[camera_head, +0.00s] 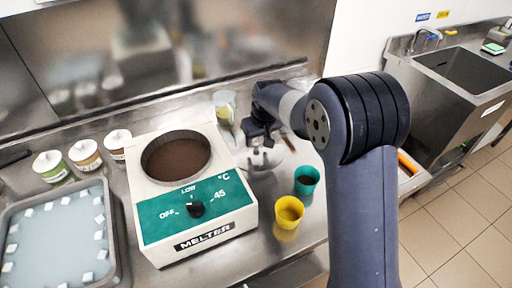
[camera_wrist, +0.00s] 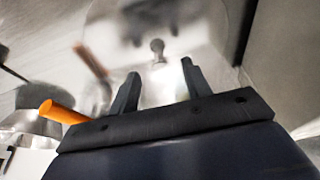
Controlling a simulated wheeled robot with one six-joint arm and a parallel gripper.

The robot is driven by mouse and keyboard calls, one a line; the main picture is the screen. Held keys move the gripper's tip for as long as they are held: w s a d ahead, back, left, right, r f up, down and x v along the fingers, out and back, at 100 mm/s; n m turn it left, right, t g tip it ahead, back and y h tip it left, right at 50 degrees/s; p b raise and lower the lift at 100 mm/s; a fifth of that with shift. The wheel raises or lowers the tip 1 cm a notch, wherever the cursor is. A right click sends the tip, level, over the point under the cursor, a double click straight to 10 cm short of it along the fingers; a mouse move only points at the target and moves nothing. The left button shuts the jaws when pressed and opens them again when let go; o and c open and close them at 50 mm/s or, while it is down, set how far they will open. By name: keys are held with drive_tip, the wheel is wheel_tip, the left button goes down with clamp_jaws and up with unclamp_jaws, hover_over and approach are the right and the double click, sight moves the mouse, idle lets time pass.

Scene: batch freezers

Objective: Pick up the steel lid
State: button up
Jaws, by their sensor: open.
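The steel lid (camera_head: 264,160) lies on the steel counter to the right of the melter, partly hidden by my gripper (camera_head: 262,137). In the wrist view the lid is a shiny round disc (camera_wrist: 190,28) with a small knob (camera_wrist: 157,46) at its centre. My gripper (camera_wrist: 160,72) is open and empty there. Its two fingers point towards the lid, with the knob lying between and just beyond the fingertips in the picture. I cannot tell the exact gap between fingers and knob.
The white melter (camera_head: 196,240) with a brown-filled pot (camera_head: 176,158) stands left of the lid. A green cup (camera_head: 306,180) and a yellow cup (camera_head: 288,212) stand in front. A clear jug (camera_head: 224,104) is behind. An orange handle (camera_wrist: 63,112) shows lower left in the wrist view.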

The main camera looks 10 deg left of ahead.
drive_tip(key=shift+x, duration=1.1)
clamp_jaws()
